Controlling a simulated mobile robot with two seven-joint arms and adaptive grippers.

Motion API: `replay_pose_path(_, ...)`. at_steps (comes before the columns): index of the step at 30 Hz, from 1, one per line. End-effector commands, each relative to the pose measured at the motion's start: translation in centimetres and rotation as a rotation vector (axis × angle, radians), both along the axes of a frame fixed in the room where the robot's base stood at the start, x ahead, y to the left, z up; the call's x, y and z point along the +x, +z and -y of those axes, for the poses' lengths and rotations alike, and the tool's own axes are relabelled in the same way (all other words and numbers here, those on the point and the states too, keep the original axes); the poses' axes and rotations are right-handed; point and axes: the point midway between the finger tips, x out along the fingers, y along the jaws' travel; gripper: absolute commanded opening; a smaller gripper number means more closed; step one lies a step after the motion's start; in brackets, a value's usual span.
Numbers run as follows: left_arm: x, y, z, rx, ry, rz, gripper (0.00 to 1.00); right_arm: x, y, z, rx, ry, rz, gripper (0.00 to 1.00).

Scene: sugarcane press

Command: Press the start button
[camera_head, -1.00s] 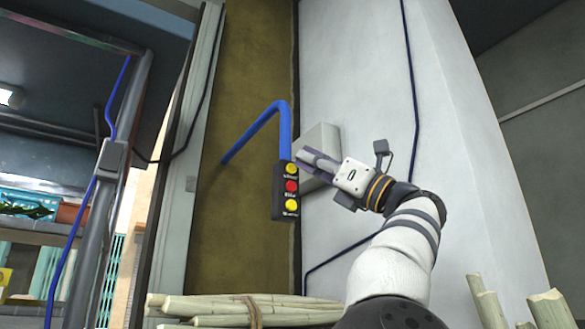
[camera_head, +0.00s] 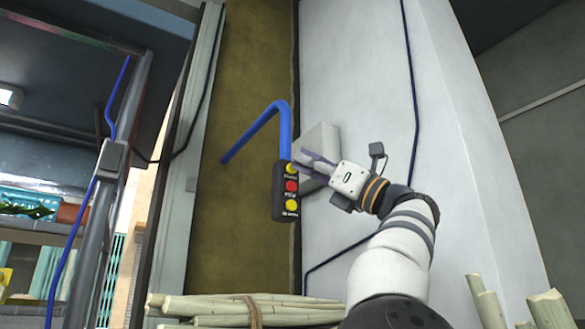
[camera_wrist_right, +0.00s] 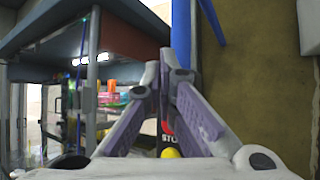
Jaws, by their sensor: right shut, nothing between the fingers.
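A dark control box (camera_head: 284,208) hangs from a blue pipe (camera_head: 284,122). It carries a top yellow button (camera_head: 290,168), a red button (camera_head: 291,186) and a lower yellow button (camera_head: 291,204); the small labels are hard to read in the head view. My right gripper (camera_head: 302,164) is shut and empty, its fingertips at the top yellow button and partly covering it. I cannot tell if they touch it. In the right wrist view, my fingers (camera_wrist_right: 173,74) hide much of the box; a red button (camera_wrist_right: 167,128) with "STO" lettering and a yellow button (camera_wrist_right: 170,153) show between them.
A grey wall box (camera_head: 320,140) sits behind the gripper on the white wall. Bundled cane stalks (camera_head: 235,308) lie below, and upright stalks (camera_head: 484,302) stand at lower right. A grey post (camera_head: 103,210) and shelves are at left.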

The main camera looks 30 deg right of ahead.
Motion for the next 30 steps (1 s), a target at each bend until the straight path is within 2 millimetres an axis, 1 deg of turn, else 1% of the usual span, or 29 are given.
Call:
replay_pose_path(20,-0.06,-0.05,0.00,0.000,0.000,-0.002,0.00,0.85,-0.02,-0.07,0.001,0.001,0.000,0.00)
replay_pose_path(30,-0.01,-0.01,0.00,0.000,0.000,0.000,0.00,0.68,-0.01,-0.06,0.000,-0.001,0.000,0.00)
